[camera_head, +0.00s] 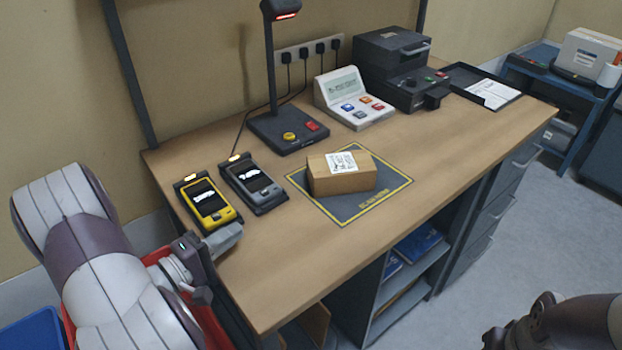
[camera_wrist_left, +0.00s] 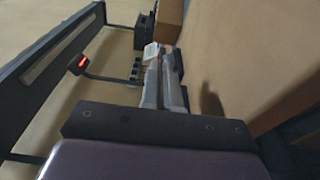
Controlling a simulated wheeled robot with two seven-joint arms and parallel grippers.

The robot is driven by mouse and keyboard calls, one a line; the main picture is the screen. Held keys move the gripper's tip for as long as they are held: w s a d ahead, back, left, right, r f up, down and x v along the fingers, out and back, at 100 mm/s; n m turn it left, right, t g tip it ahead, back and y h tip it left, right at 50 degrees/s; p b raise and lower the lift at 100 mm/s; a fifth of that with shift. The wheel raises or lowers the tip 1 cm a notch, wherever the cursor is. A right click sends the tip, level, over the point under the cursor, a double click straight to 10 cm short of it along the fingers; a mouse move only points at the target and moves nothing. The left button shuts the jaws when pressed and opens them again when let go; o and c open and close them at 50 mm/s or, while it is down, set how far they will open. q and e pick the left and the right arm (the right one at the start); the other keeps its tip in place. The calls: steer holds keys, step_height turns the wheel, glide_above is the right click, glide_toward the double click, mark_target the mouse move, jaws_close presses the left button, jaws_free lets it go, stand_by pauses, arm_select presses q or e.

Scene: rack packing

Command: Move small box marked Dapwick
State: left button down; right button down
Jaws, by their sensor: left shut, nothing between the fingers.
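A small brown cardboard box (camera_head: 342,180) with a white label on top lies on the dark, yellow-edged scanning mat (camera_head: 345,208). The label's print is too small to read. My left gripper (camera_head: 228,239) is shut and empty at the left front of the desk, beside the yellow handheld device and well apart from the box. Its closed fingers also show in the left wrist view (camera_wrist_left: 164,82). At the lower right, part of my right arm shows, but its fingers do not.
Yellow (camera_head: 208,205) and grey (camera_head: 254,184) handheld devices lie left of the mat. A scanner stand (camera_head: 288,132), a button terminal (camera_head: 353,98) and a dark machine (camera_head: 392,70) stand behind it. A black tray (camera_head: 483,85) is at the far right. The desk's right front is clear.

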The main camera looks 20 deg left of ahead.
arm_select(q)
glide_toward(324, 180)
steer(key=w, duration=0.2)
steer(key=w+b, duration=0.1)
steer(key=w, duration=0.2)
steer(key=shift+w+a+f, duration=0.15)
steer(key=shift+w+a, duration=0.05)
steer(key=d+p, duration=0.1)
steer(key=w+d+p, duration=0.1)
steer(key=d, duration=0.1)
steer(key=shift+w+d, duration=0.1)
steer(key=shift+w, duration=0.05)
steer(key=shift+w+d, duration=0.15)
steer(key=shift+d, duration=0.2)
